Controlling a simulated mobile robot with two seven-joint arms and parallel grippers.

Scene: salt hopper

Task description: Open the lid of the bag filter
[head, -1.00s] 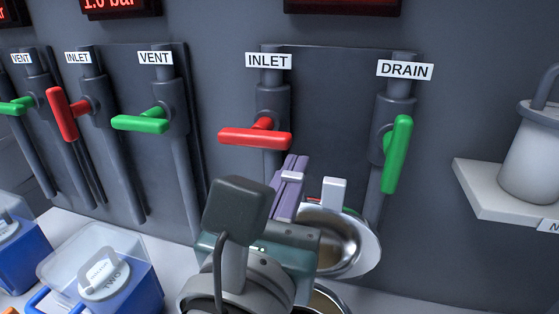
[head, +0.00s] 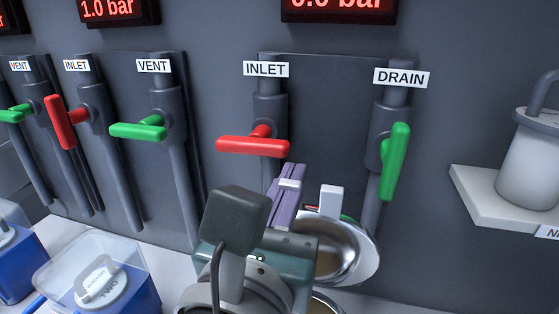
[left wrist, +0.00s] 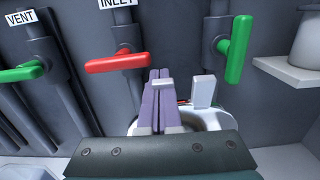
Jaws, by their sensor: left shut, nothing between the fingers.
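The bag filter shows as a shiny round steel bowl-like part (head: 350,252), which looks like its lid tilted up with its hollow side showing. A white block (head: 331,199) stands at its upper edge. Part of another steel rim (head: 325,302) shows below, mostly hidden by my arm. My left gripper (head: 297,174) has purple fingers shut together, empty, just left of the steel part and below the red inlet handle. In the left wrist view the shut fingers (left wrist: 159,78) stand beside the white block (left wrist: 203,91) and cover part of the steel rim. My right gripper is not in view.
A red inlet handle (head: 252,146) lies crosswise and a green drain handle (head: 395,162) stands upright on pipes behind. A display (head: 338,8) above reads 0.0 bar. A grey canister on a white shelf (head: 500,205) is at right. A blue box with a clear lid (head: 95,275) is at left.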

